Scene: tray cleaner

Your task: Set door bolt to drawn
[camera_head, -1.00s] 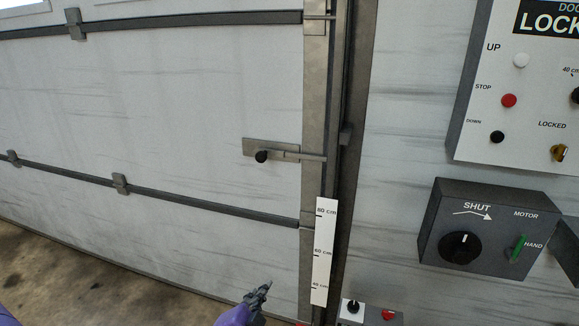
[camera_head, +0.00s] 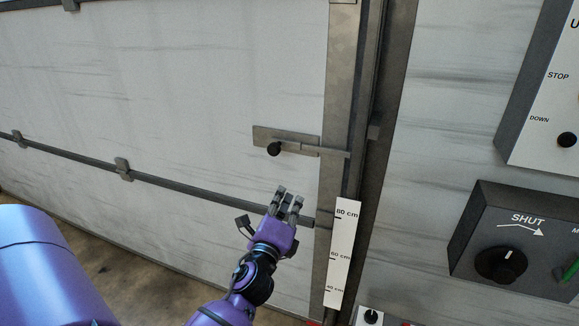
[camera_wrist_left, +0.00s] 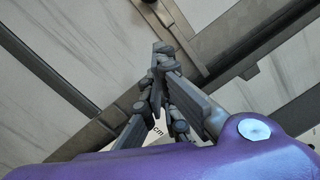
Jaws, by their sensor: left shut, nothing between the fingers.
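The door bolt (camera_head: 305,146) is a flat metal bar on a plate on the white door, with a round black knob (camera_head: 274,149) at its left end. Its right end reaches across the door's edge strip to the dark frame. My left gripper (camera_head: 289,194) is below and slightly right of the knob, apart from it, with its fingers pointing up. In the left wrist view the gripper (camera_wrist_left: 163,50) has its fingers together, with nothing between them. My right gripper is not in view.
A white height scale (camera_head: 341,255) stands at the door's right edge. A dark box with a SHUT dial (camera_head: 500,263) and a button panel (camera_head: 545,110) are on the right wall. A dark rail (camera_head: 180,186) crosses the door. The door left of the knob is clear.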

